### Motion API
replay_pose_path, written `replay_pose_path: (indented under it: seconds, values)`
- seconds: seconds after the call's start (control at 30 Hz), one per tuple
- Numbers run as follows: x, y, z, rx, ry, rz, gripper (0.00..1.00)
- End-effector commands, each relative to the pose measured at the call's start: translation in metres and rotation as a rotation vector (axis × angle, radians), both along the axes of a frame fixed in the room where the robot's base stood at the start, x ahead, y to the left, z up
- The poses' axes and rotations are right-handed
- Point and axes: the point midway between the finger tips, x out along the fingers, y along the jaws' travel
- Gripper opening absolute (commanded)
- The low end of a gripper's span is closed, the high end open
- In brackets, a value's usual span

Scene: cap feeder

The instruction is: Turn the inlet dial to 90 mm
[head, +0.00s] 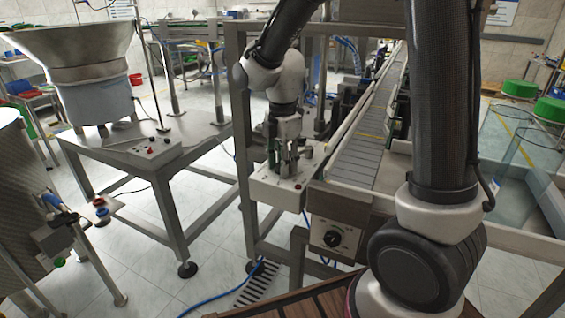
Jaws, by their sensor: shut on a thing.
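My gripper (285,158) points down over a pale control box (277,190) on the machine frame, left of the conveyor's near end. It is shut on a small part at the box top. The fingers hide most of that part, so I cannot tell its shape or read any scale for the inlet dial there. A separate black rotary knob (332,238) with printed markings sits on a grey panel below the conveyor end, clear of my gripper. Its markings are too small to read.
The conveyor (367,140) runs away to the back right. Frame posts (240,150) stand close left of my gripper. A large feeder bowl (75,50) stands on a steel table (190,140) at left. A blue hose (225,292) lies on the floor.

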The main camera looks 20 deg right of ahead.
Motion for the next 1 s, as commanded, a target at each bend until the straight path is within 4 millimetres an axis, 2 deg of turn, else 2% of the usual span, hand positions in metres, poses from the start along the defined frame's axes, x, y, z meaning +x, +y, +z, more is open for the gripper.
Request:
replay_pose_path:
  seconds: [0.17,0.2,0.3,0.67,0.77,1.0]
  values:
    - [0.001,0.000,0.001,0.001,-0.002,0.001,0.14]
    - [0.001,0.000,0.001,0.001,-0.002,0.001,0.45]
    - [0.001,0.000,0.001,0.001,-0.002,0.001,0.60]
    - [0.001,0.000,0.004,0.001,-0.003,0.002,0.60]
    - [0.001,0.000,0.017,0.002,-0.005,0.002,0.60]
    - [0.002,0.001,0.070,0.002,-0.007,0.002,0.60]
